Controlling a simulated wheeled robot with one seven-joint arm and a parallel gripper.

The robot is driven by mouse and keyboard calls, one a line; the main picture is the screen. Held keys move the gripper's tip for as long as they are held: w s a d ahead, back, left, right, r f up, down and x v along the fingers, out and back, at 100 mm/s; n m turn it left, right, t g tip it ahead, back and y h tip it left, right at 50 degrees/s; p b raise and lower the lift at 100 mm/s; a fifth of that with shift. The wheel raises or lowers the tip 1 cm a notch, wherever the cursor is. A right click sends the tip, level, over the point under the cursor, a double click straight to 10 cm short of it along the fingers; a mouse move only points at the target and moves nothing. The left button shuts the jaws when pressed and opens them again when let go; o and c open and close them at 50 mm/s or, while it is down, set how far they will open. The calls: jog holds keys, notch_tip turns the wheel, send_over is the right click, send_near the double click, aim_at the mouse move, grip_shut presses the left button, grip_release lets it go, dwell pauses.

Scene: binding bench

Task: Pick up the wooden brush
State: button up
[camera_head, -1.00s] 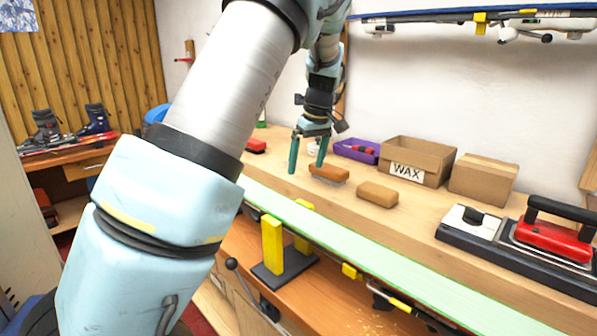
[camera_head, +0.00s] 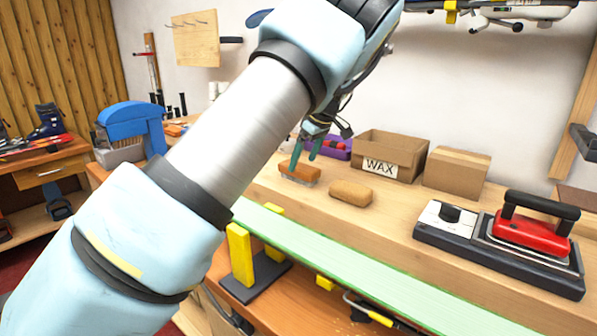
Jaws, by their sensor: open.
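The wooden brush (camera_head: 299,173) is an orange-brown block with a pale bristle edge below it. It lies on the wooden bench in the middle of the head view, left of a tan block. My gripper (camera_head: 304,160) is open, its two teal fingers pointing down at the brush's upper side. One finger overlaps the brush in the picture; I cannot tell whether it touches. My arm hides the bench to the left of the brush.
The tan rounded block (camera_head: 350,193) lies close to the right. Behind are a purple tray (camera_head: 338,154), an open WAX box (camera_head: 412,153) and a closed carton (camera_head: 456,170). A red iron (camera_head: 530,235) stands right. A pale green ski (camera_head: 350,270) runs along the front.

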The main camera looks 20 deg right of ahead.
aim_at(301, 166)
jog(key=shift+p+x, duration=0.65)
jog(key=shift+x, duration=1.5)
jog(key=shift+s+a+f, duration=0.1)
jog(key=shift+a+f, duration=0.05)
jog(key=shift+a, duration=0.05)
jog(key=shift+c, duration=0.2)
jog(key=c, duration=1.5)
